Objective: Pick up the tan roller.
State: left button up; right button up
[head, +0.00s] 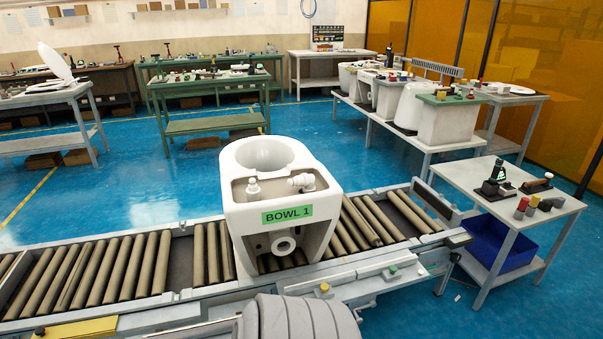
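Several tan rollers (127,268) lie side by side across the conveyor (182,265), left and right of a white toilet bowl. To the right of the bowl, one tan roller (362,223) looks slightly askew against those beside it. I cannot tell for sure whether it is loose. Rollers under the bowl are partly hidden. Neither of my grippers is in view.
The bowl (325,225) with a green "BOWL 1" label stands on the conveyor. A grey side table (460,178) at right holds small bottles and tools, with a blue bin (505,250) below. Blue floor (120,195) is open behind the conveyor.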

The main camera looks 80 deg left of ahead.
aim_at(371, 235)
jog(key=u, duration=1)
jog(key=i, duration=3.5)
jog(key=u, duration=4.2)
